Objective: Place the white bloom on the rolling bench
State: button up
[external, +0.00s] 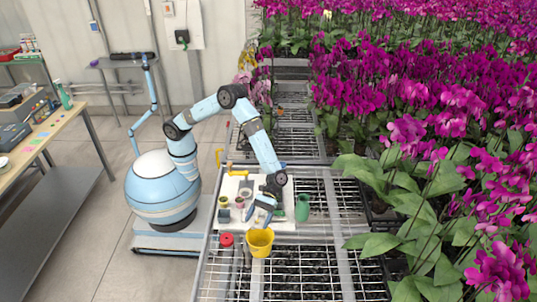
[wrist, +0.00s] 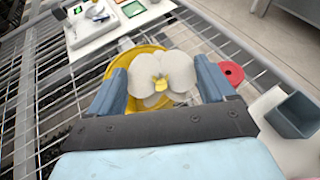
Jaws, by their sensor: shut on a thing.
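The white bloom (wrist: 161,77) sits between the two fingers of my gripper (wrist: 163,82) in the wrist view, with its yellow centre facing the camera. My gripper is shut on it. The bench's wire grid (wrist: 30,85) shows at the left.
A red-topped item (external: 226,240) stands left of the bucket. A green vase (external: 302,208) stands right of my gripper. Small pots crowd the white board (external: 230,187). A grey-blue pot (wrist: 295,115) shows in the wrist view. Bare grid lies right of the bucket; orchids fill the right side.

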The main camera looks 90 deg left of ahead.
jog(key=w+r+n+t+h, duration=0.15)
jog(key=w+n+t, duration=0.35)
jog(key=w, duration=0.7)
send_near(285, 246)
jog(key=shift+t, duration=0.3)
jog(key=d, duration=0.5)
jog(key=shift+s+d+r, duration=0.1)
jog(key=shift+s+d, duration=0.05)
jog(key=shift+s, duration=0.2)
jog(key=x, duration=0.4)
jog(key=shift+d+r, duration=0.15)
jog(key=shift+r, duration=0.15)
jog(key=shift+f, duration=0.15)
jog(key=o, duration=0.8)
jog(key=shift+o, duration=0.2)
